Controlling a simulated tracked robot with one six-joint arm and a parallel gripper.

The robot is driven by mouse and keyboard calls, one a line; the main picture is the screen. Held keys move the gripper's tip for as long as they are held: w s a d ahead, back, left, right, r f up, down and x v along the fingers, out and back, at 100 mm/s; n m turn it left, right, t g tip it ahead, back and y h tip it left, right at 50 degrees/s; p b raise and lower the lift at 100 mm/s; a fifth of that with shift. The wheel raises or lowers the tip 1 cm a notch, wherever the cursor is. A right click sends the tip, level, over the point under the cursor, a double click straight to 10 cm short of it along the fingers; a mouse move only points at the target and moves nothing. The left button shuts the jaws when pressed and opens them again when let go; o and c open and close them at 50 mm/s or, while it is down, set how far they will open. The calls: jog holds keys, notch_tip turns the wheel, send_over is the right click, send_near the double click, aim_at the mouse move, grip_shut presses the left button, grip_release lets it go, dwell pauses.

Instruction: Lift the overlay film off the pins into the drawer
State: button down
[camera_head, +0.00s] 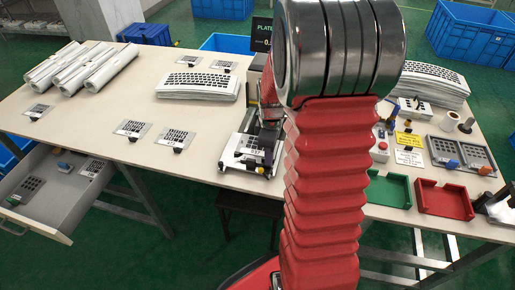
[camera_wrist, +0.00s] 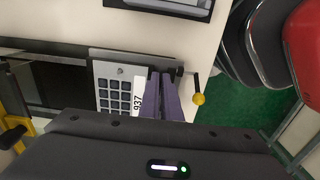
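The overlay film (camera_wrist: 113,88) is a grey sheet with dark key squares and a white label reading 937. It lies on a fixture (camera_head: 234,164) at the table's front edge in the head view. My gripper (camera_wrist: 160,76) is at the film's right edge in the wrist view, its two purple fingers close together. The fingertips overlap the edge, and what lies between them is hidden. The drawer (camera_head: 65,214) is pulled open at the lower left, with keypad pieces lying inside.
Several loose films, one of them here (camera_head: 132,130), lie on the table (camera_head: 130,100). A film stack (camera_head: 198,86) and white rolls (camera_head: 85,70) are behind. A green tray (camera_head: 388,190) and a red tray (camera_head: 443,200) stand at right. A yellow-knobbed lever (camera_wrist: 198,98) is near my fingers.

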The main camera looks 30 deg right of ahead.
dwell(0.3)
notch_tip(320, 180, up, 10)
dwell(0.6)
dwell(0.4)
jog(key=w+a+f+m, duration=0.2)
jog(key=w+a+m, duration=0.2)
jog(key=w+a, duration=0.3)
jog(key=w+a+f+m, duration=0.3)
jog(key=w+a+m, duration=0.1)
jog(key=w+a, duration=0.3)
jog(key=shift+w+a+f, duration=0.15)
jog(key=shift+a+f, duration=0.05)
jog(key=shift+f, duration=0.05)
